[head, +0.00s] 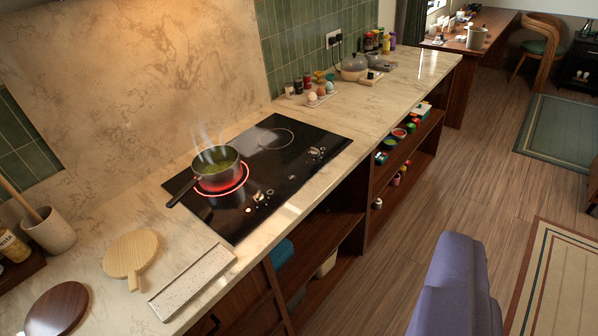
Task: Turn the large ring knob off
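The black glass cooktop (286,187) is set in the pale marble counter. Its front-left ring (246,181) glows red under a dark saucepan (217,167) with green contents and rising steam. A second ring (276,139) toward the back right is dark. Small pale knobs or controls (249,210) sit near the front edge by the glowing ring. Another small group of controls (317,151) sits at the right end. They are too small to tell which is the large ring knob or how it is turned. My gripper does not show.
A round wooden board (131,254), a speckled tray (193,281) and a utensil crock (49,230) stand left of the cooktop. An egg holder (317,97) and a kettle (354,68) stand to the right. Open shelves (402,150) lie below. The wooden floor (400,245) before the counter has free room.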

